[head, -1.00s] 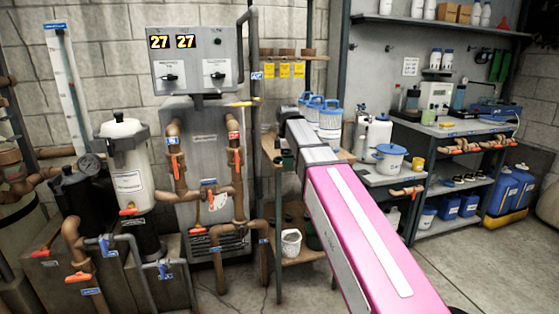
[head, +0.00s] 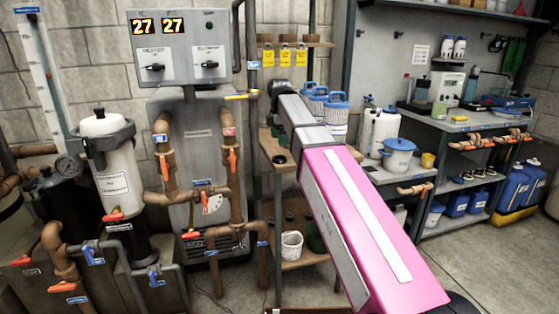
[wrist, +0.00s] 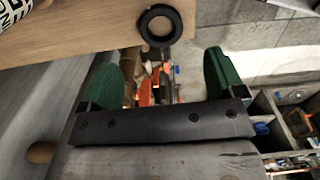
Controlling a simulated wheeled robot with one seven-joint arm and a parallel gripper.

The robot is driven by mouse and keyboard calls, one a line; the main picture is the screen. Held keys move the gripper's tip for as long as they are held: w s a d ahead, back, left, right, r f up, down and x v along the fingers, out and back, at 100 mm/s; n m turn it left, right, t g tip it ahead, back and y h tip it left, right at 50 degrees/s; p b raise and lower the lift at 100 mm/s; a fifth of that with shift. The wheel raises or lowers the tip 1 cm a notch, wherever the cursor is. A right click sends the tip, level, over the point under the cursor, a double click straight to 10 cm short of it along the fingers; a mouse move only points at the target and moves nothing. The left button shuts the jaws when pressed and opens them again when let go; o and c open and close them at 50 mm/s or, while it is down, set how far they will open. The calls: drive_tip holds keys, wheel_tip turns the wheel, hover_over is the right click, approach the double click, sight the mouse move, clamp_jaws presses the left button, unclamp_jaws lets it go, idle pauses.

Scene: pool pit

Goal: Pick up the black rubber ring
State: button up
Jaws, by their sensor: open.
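The black rubber ring (wrist: 160,41) lies flat near the edge of a wooden shelf, at the top middle of the wrist view. In the head view a small dark ring (head: 280,159) shows on the wooden shelf, left of my arm. My gripper (wrist: 162,75) is open, with its two green fingers wide apart and nothing between them. The ring appears ahead of the fingers, between their lines and apart from them. In the head view the gripper is mostly hidden beyond my arm.
The wooden shelf (wrist: 75,25) carries a labelled white container (wrist: 14,12) at its far left in the wrist view. In the head view, blue-lidded containers (head: 335,118) stand right of my arm. Pipes with orange-handled valves (head: 232,160) stand left of the shelf.

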drive_tip(key=shift+f, duration=3.85)
drive_tip(key=c, duration=1)
